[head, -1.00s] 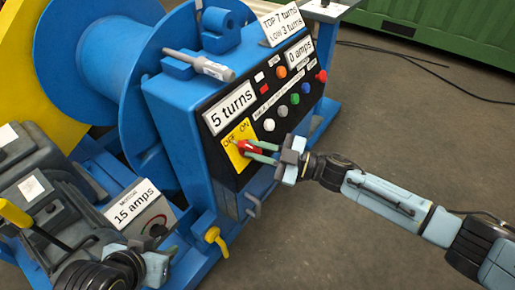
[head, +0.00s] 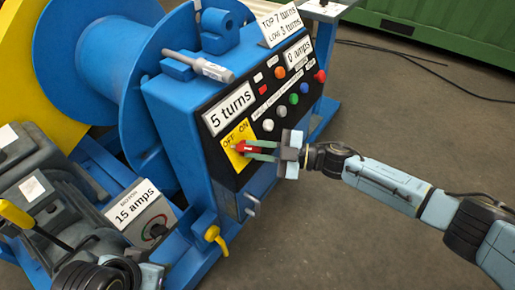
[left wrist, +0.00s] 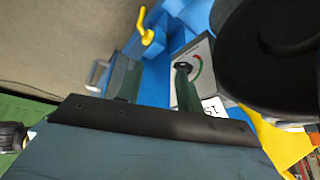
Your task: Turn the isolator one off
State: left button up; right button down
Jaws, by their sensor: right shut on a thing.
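The isolator is a red handle (head: 243,147) on a yellow plate (head: 239,134) marked OFF and ON, low on the black panel face of the blue machine. The handle lies nearly level, its tip toward the left, under the OFF word. My right gripper (head: 251,149) comes from the right, its two green fingers shut on the red handle. The fingers hide part of the handle. My left gripper (left wrist: 155,78) is open and empty in the left wrist view, its dark green fingers apart before the blue machine, away from the isolator.
Coloured buttons (head: 281,111) sit above the isolator. Signs read "5 turns" (head: 230,108) and "0 amps" (head: 299,53). A grey box (head: 142,209) reads "15 amps". A yellow-handled valve (head: 215,236) sticks out below. The floor (head: 330,220) at right is clear.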

aim_at(257, 149)
jog(key=c, duration=1.4)
grip_release()
jog(key=shift+o, duration=0.2)
